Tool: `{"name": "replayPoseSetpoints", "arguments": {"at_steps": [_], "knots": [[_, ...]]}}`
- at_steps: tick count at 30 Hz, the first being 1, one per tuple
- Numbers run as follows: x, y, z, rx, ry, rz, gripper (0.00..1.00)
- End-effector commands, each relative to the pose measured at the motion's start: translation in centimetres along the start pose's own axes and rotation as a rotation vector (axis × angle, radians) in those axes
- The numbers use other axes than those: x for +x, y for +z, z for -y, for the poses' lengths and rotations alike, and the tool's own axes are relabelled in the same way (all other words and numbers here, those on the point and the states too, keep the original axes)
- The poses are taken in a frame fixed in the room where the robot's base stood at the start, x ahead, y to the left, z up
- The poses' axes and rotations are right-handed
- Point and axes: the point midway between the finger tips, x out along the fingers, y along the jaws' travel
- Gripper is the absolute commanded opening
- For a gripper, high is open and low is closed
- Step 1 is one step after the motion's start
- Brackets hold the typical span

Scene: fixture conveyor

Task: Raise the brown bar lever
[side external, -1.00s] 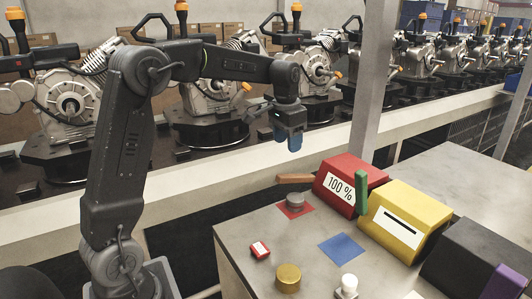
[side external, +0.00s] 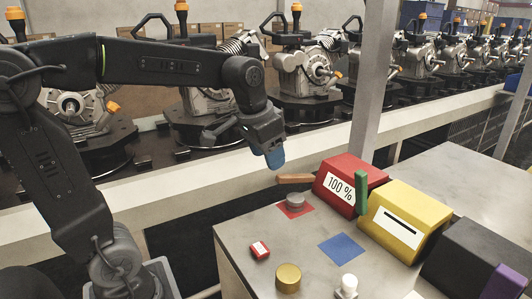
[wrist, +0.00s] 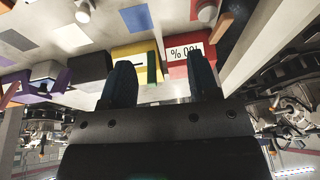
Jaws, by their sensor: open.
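The brown bar lever (side external: 294,178) sticks out to the left from the side of the red box (side external: 343,198) marked "100 %". It lies close to level in the side view. Part of it shows in the wrist view (wrist: 225,22), right of the red box (wrist: 197,44). My gripper (side external: 275,160) is in the air above and slightly left of the lever, apart from it. In the wrist view my gripper (wrist: 161,75) has its two dark fingers spread with nothing between them.
A green lever (side external: 361,192) stands upright between the red box and the yellow box (side external: 405,219). A grey knob (side external: 295,198), a brass knob (side external: 288,278) and a white knob (side external: 348,285) stand on the grey table (side external: 250,225). A grey post (side external: 372,90) rises behind. The conveyor carries several engines.

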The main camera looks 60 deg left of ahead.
Motion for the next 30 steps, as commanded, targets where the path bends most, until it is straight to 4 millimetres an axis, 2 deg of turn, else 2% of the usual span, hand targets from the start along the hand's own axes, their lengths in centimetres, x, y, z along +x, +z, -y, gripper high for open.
{"name": "replayPoseSetpoints", "arguments": {"at_steps": [12, 14, 17, 20, 24, 30], "knots": [[-0.1, 0.3, -0.2, -0.001, 0.001, -0.004, 0.55], [0.0, -0.1, 0.0, -0.001, 0.0, 0.001, 0.55], [0.6, -1.6, 1.0, -0.003, -0.001, 0.027, 0.55], [1.9, -4.4, 2.9, -0.004, -0.002, 0.073, 0.55], [4.9, -8.6, 6.8, -0.004, 0.005, 0.151, 0.55], [10.0, -12.3, 12.2, -0.003, 0.028, 0.245, 0.55]]}}
